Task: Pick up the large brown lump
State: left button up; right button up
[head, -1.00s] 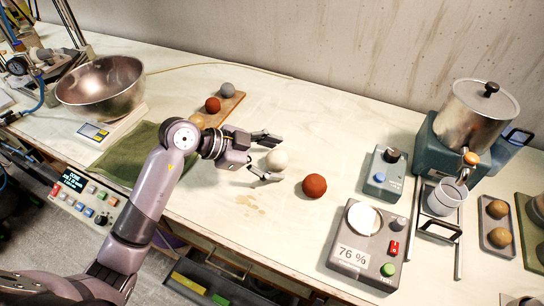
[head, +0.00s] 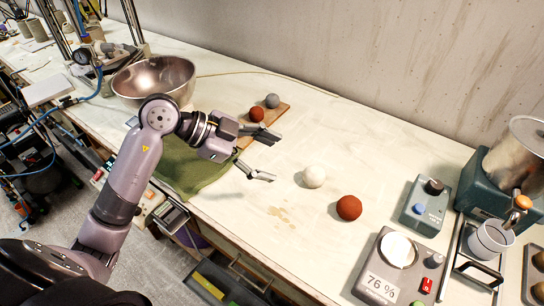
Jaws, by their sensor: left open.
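The large brown lump (head: 349,208) is a reddish-brown ball resting on the pale worktop, right of centre in the head view. A white ball (head: 313,176) sits just behind and left of it. My left gripper (head: 275,157) is open and empty, its fingers spread and pointing right toward the white ball, with a gap between. The brown lump lies farther right, beyond the white ball. A smaller reddish-brown ball (head: 257,114) and a grey ball (head: 272,101) are at the wooden board behind my gripper. My right gripper is out of view.
A metal bowl (head: 153,80) stands behind my left arm, and a green cloth (head: 190,172) lies beneath it. At right are a device reading 76 % (head: 398,268), a small blue-grey box (head: 425,205) and a metal pot (head: 520,155). The worktop around the brown lump is clear.

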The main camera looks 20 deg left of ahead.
aim_at(349, 209)
jog(key=k, duration=1.5)
